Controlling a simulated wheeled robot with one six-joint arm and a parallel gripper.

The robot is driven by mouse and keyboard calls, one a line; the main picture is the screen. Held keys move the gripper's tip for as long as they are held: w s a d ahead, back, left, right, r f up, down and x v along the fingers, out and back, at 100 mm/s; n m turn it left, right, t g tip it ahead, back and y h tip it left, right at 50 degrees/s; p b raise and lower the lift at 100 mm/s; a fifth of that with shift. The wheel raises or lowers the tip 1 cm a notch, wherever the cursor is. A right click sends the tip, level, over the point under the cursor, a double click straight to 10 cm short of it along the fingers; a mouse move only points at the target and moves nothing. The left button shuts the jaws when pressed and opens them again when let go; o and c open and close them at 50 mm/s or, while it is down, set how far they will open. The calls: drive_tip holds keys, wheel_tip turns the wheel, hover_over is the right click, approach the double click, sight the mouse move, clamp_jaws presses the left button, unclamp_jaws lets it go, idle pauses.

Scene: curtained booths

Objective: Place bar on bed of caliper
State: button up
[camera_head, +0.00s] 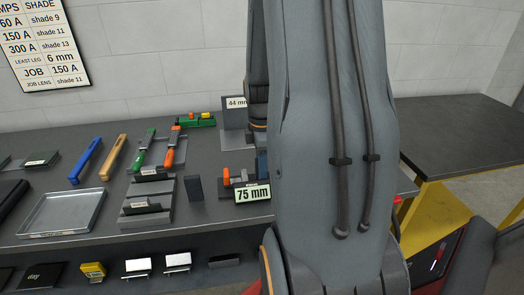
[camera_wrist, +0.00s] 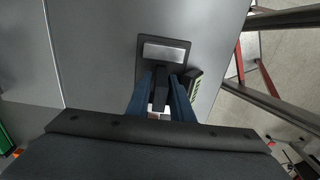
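The caliper (camera_head: 227,181) stands near the bench's front edge, with an orange part and a display (camera_head: 252,193) reading 75 mm. In the wrist view the caliper's dark base (camera_wrist: 184,48) frames a pale plate, and the display (camera_wrist: 194,82) is at the right. My gripper (camera_wrist: 161,90) has blue fingers on both sides of a dark bar (camera_wrist: 160,88) and appears shut on it, over the near part of the caliper. In the head view only a bit of blue finger (camera_head: 262,162) shows; my arm hides the rest. Whether the bar touches the bed is hidden.
A stepped rack (camera_head: 147,204), a dark upright block (camera_head: 195,188) and a metal tray (camera_head: 62,212) stand left of the caliper. Several coloured tools lie behind the rack. A 44 mm sign (camera_head: 236,102) stands at the back. A yellow-legged table (camera_head: 470,135) is at right.

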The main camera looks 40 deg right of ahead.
wheel_tip(320, 180, up, 11)
drive_tip(key=shift+f+b, duration=0.15)
drive_tip(key=shift+b, duration=0.9)
drive_tip(key=s+a+f+m, duration=0.1)
drive_tip(key=a+m, duration=0.3)
drive_tip(key=a, duration=0.4)
drive_tip(key=a+f+m+t, duration=0.1)
drive_tip(key=a+f+m, duration=0.2)
drive_tip(key=a, duration=0.5)
drive_tip(key=s+a+f+m, duration=0.1)
drive_tip(key=a+f+m, duration=0.3)
drive_tip(key=a, duration=0.4)
drive_tip(key=shift+s+m, duration=0.3)
